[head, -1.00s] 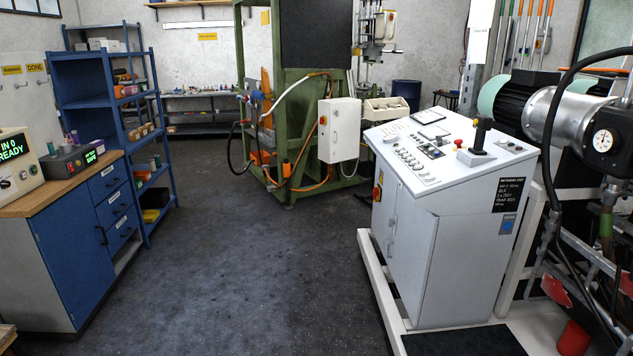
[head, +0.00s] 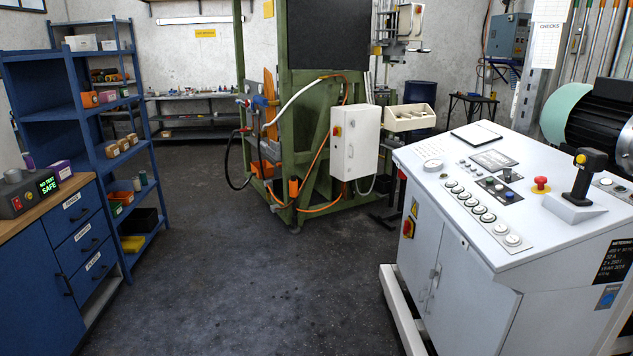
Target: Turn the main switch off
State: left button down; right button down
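A red switch on a yellow plate (head: 408,227) sits on the left side of the white control desk (head: 470,285) at the right. A grey-white electrical box (head: 358,150) on the green machine carries a small red and yellow switch (head: 337,131) near its upper left. I cannot tell which of these is the main switch, and their knob positions are too small to read. The desk top carries a red mushroom button (head: 541,184), a black joystick (head: 585,178) and several round buttons. Neither of my grippers is in view.
Dark floor (head: 240,290) is clear between the blue drawer cabinet (head: 45,270) at left and the desk. The desk's white base rail (head: 402,318) juts out at floor level. The green machine (head: 312,100), with loose hoses, stands ahead. A blue shelf rack (head: 85,135) stands at left.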

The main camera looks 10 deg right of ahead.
aim_at(406, 227)
jog(key=i+j+z, duration=0.15)
jog(key=i+z, duration=0.2)
jog(key=i, duration=0.15)
jog(key=i+j+z, duration=0.35)
jog(key=i, duration=0.15)
jog(key=i+j+z, duration=0.5)
jog(key=i+j, duration=0.2)
jog(key=i, duration=0.15)
